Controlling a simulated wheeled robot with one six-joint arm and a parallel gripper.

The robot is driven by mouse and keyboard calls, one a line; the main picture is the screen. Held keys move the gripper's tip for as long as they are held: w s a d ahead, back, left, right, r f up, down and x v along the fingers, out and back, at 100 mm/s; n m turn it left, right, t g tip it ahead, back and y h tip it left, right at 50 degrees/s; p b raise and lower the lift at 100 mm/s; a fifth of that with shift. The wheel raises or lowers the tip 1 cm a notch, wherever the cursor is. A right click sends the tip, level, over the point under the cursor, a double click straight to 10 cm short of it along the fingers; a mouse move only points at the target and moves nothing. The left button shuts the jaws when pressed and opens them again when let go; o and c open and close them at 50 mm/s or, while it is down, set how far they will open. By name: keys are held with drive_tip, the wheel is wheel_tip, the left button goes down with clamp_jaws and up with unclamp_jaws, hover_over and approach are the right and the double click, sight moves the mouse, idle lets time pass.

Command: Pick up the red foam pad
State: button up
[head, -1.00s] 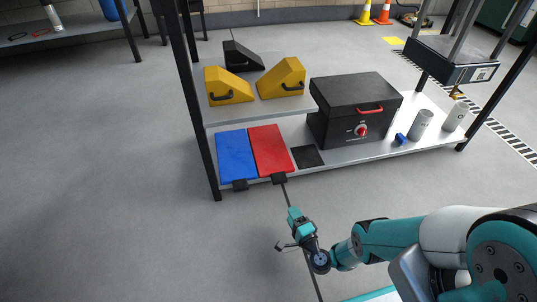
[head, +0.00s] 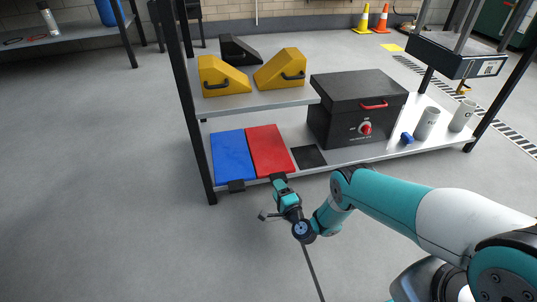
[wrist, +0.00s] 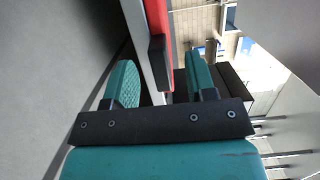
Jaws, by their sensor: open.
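The red foam pad (head: 269,150) lies flat on the low shelf, right beside a blue pad. A dark tab (head: 278,177) sticks out from its front edge over the shelf's edge. My gripper (head: 279,180) is at that front edge, close to the tab. In the wrist view my gripper (wrist: 160,85) is open, its two teal fingers apart. The red pad (wrist: 158,18) and its dark tab (wrist: 158,60) show ahead, between the fingertips. I cannot tell whether either finger touches the tab.
The blue pad (head: 232,156) has its own dark tab. A black box (head: 357,108) with a red handle stands right of a small dark square (head: 308,156). Yellow wedges (head: 280,69) sit on the shelf above. The floor in front is clear.

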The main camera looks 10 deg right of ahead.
drive_tip(key=w+b, duration=0.1)
drive_tip(key=b, duration=0.1)
drive_tip(key=w+f+b, duration=0.1)
drive_tip(key=w+b, duration=0.1)
drive_tip(key=shift+a, duration=0.2)
drive_tip(key=shift+w+a+r+b, duration=0.15)
drive_tip(key=shift+w+b, duration=0.35)
drive_tip(key=shift+b, duration=0.25)
drive_tip(key=shift+w+r, duration=0.15)
clamp_jaws()
